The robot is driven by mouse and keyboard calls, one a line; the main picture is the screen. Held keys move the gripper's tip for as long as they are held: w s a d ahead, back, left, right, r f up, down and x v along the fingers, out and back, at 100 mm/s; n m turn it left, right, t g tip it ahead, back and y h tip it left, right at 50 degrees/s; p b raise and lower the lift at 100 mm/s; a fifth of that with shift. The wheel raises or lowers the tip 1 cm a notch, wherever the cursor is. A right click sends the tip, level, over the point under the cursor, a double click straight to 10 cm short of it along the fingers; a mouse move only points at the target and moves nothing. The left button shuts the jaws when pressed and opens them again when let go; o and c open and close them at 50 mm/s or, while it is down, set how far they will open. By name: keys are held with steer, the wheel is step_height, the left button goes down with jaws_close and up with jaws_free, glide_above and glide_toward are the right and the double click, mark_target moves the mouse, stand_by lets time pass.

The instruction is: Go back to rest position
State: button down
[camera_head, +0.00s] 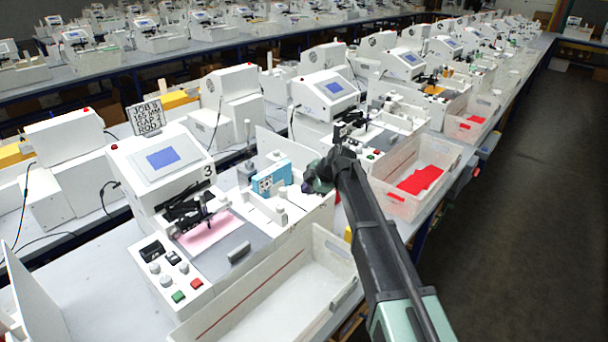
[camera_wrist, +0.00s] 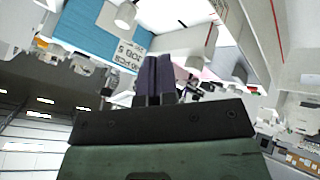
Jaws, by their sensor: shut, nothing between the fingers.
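My gripper (camera_head: 318,178) is at the end of my dark arm, which reaches in from the lower right in the head view. It hangs above the right side of the plotter station marked 3 (camera_head: 165,165), near a blue box (camera_head: 271,177) with printed letters. In the wrist view the two dark fingers of my gripper (camera_wrist: 156,78) lie side by side, closed, with nothing held. The blue box (camera_wrist: 90,28) shows beyond them at the upper left. The pink sheet (camera_head: 210,232) lies on the station's bed.
A white open bin (camera_head: 325,300) stands in front of the station. Another bin (camera_head: 455,155) with red pieces (camera_head: 420,179) is to the right. More stations line the bench behind; the aisle floor (camera_head: 540,190) at right is clear.

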steer(key=s+d+f+m+g+h, duration=0.1)
steer(key=s+d+m+h, duration=0.1)
steer(key=s+d+m, duration=0.4)
steer(key=s+d+f+m+g+h+b, duration=0.1)
steer(key=s+d+m, duration=0.6)
steer(key=s, duration=0.9)
steer(key=s+d+f+m+g+h, duration=0.1)
steer(key=s+d+f+m+h, duration=0.2)
steer(key=s+d+m, duration=0.4)
steer(key=s+m, duration=0.1)
steer(key=s, duration=0.3)
steer(key=shift+m+h, duration=0.3)
